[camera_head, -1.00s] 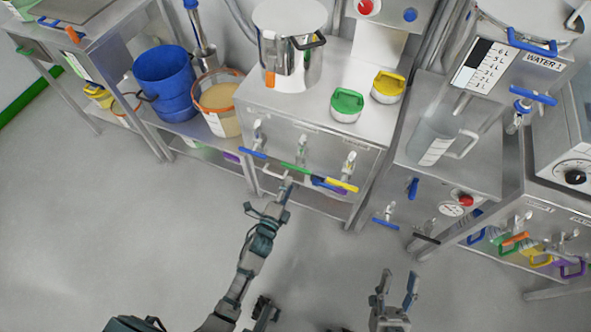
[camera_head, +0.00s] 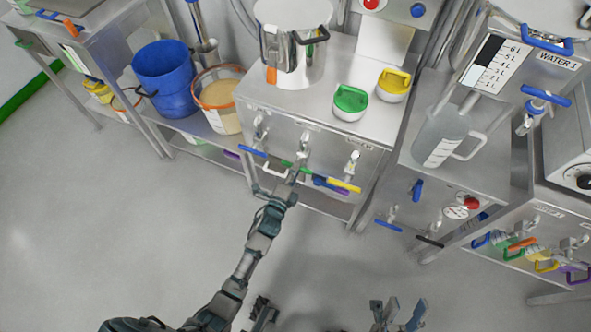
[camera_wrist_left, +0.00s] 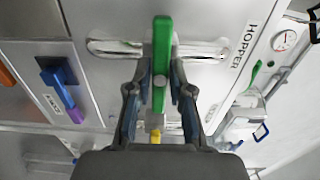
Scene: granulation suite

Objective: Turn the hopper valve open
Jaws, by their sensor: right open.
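The HOPPER label (camera_wrist_left: 246,42) sits on a steel panel beside a valve with a green bar handle (camera_wrist_left: 162,45) in the left wrist view. The handle lies lengthwise up the picture, between my left gripper's two fingers (camera_wrist_left: 159,75). The fingertips are very close to its sides; I cannot tell whether they press on it. In the head view my left gripper (camera_head: 288,177) is at the middle valve of the cabinet front, mostly covering it; part of the green handle (camera_head: 288,164) shows. My right gripper (camera_head: 398,312) is open and empty at the bottom, away from the valves.
A blue-handled valve (camera_head: 253,151) and a yellow-handled valve (camera_head: 344,186) flank the green one closely. A steel pot (camera_head: 290,55) and green-lidded (camera_head: 349,102) and yellow-lidded (camera_head: 393,84) containers stand on the cabinet. The floor in front is clear.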

